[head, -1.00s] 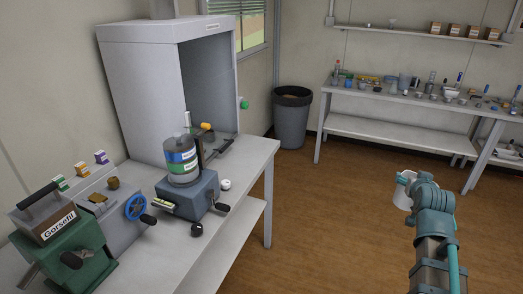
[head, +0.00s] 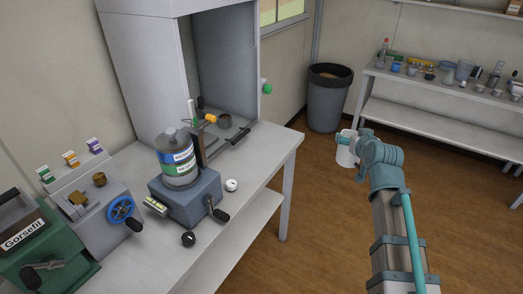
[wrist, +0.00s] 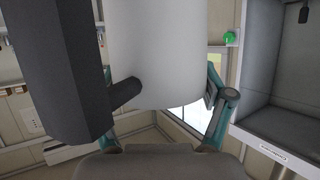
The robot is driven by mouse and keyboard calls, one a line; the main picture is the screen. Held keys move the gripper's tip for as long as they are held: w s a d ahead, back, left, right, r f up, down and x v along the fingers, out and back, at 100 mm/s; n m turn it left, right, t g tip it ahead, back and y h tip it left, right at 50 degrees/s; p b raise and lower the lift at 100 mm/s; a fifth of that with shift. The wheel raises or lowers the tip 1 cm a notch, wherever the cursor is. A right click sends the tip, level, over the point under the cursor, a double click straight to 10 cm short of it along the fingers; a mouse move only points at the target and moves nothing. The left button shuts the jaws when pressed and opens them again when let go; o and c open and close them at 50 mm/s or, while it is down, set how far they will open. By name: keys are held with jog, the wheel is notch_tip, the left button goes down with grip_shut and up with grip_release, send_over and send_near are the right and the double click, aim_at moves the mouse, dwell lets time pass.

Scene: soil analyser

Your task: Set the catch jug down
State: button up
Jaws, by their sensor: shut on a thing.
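The catch jug (head: 346,148) is a pale white vessel held out over the floor, to the right of the left-hand bench. My gripper (head: 357,147) is shut on it. In the wrist view the jug (wrist: 165,45) fills the upper middle, with teal fingers on both sides of its body. A dark grey handle (wrist: 55,75) stands out to its left, joined by a short stub. The jug's inside and base are hidden in the wrist view.
The left bench (head: 248,205) carries a blue-grey device with a labelled bottle (head: 178,158), a green machine (head: 45,250) and a tall grey hood (head: 135,75). A bin (head: 325,100) stands behind. A back-right bench (head: 440,88) holds small labware. Open floor lies between.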

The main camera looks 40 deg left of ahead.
jog(key=s+a+r+n+g+y, duration=0.15)
jog(key=s+a, duration=0.35)
jog(key=a, duration=0.5)
jog(key=s+a+n+g+y, duration=0.25)
jog(key=s+a, duration=0.35)
jog(key=a, duration=0.3)
jog(key=s+a+n+g+y, duration=0.1)
jog(key=s+a+n+g, duration=0.3)
jog(key=a, duration=0.6)
jog(key=shift+m+t, duration=0.3)
jog(key=shift+t, duration=0.2)
jog(key=w+a+f+p, duration=0.2)
jog(key=w+f, duration=0.1)
jog(key=f, duration=0.1)
jog(key=w+a+f+p, duration=0.2)
jog(key=w+f, duration=0.2)
jog(key=w+a+f+p, duration=0.2)
jog(key=w+a+f, duration=0.1)
jog(key=shift+w+a+f, duration=0.1)
jog(key=shift+w+f, duration=0.1)
jog(key=shift+f, duration=0.55)
jog(key=shift+f, duration=0.15)
jog(key=o, duration=1.7)
